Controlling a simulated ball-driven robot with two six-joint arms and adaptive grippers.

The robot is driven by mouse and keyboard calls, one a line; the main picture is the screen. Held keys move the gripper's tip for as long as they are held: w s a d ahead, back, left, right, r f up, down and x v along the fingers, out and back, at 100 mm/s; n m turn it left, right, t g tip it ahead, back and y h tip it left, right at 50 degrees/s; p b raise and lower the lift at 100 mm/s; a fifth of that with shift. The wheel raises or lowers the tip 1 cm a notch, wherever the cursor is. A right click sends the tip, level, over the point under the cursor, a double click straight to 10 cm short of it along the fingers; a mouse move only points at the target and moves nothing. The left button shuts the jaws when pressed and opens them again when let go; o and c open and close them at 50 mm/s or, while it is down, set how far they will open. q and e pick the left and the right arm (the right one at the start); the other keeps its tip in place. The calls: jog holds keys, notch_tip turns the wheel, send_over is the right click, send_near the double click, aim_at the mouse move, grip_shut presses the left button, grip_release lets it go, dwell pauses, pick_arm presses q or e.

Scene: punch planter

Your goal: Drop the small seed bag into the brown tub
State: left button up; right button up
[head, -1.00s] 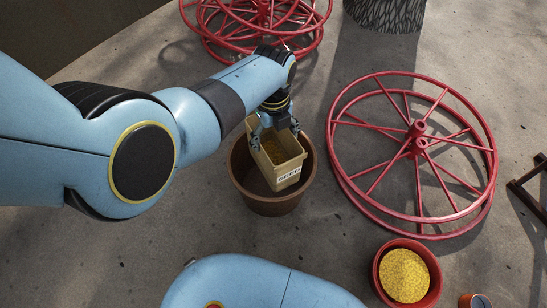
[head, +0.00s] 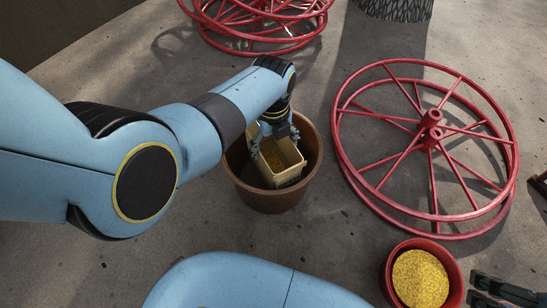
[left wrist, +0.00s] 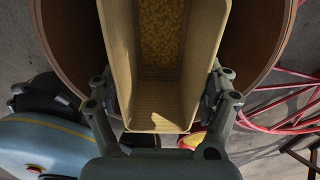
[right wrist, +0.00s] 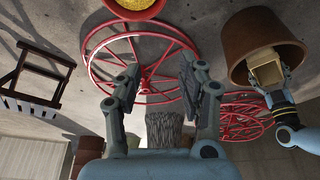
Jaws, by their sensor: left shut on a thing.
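The small seed bag (head: 289,180) is a tan, open-topped, box-like bag with yellow seeds inside. It sits low within the brown tub (head: 272,199), its top near rim level; whether it touches the bottom is hidden. My left gripper (head: 276,143) is shut on the bag from above. In the left wrist view the fingers flank the bag (left wrist: 160,105), with the brown tub (left wrist: 262,40) around it. The right wrist view also shows the bag (right wrist: 267,71) in the tub (right wrist: 262,30). My right gripper (right wrist: 160,68) is open and empty, away from the tub.
A red wheel (head: 433,130) lies right of the tub, and more red wheels (head: 262,35) lie behind it. A red pot (head: 452,288) of yellow seeds (head: 420,279) stands at lower right. A dark patterned container (head: 395,8) is at the back.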

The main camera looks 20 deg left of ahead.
aim_at(274, 170)
pick_arm(q)
notch_tip(274, 170, down, 5)
jog(key=b, duration=0.4)
jog(key=shift+r, duration=0.1)
jog(key=shift+f+b, duration=0.35)
jog(key=shift+b, duration=0.15)
jog(key=shift+f+b, duration=0.4)
jog(key=shift+w+f, duration=0.1)
jog(key=shift+w, duration=0.05)
pick_arm(e)
notch_tip(274, 170, down, 6)
jog(key=w+t, duration=0.1)
jog(key=t, duration=0.7)
jog(key=shift+w+a+f+t+y, duration=0.2)
jog(key=shift+a+t+y, duration=0.1)
jog(key=shift+a, duration=0.05)
pick_arm(q)
jog(key=shift+f, duration=0.3)
pick_arm(e)
jog(key=shift+w+r+t, duration=0.3)
jog(key=shift+w+r, duration=0.2)
jog(key=shift+w, duration=0.05)
pick_arm(q)
jog(key=shift+f+b, duration=0.25)
jog(key=shift+b, duration=0.1)
pick_arm(e)
jog(key=shift+w+a+r+n+t, duration=0.1)
jog(key=shift+w+r+n+t, duration=0.2)
jog(key=shift+w+r, duration=0.3)
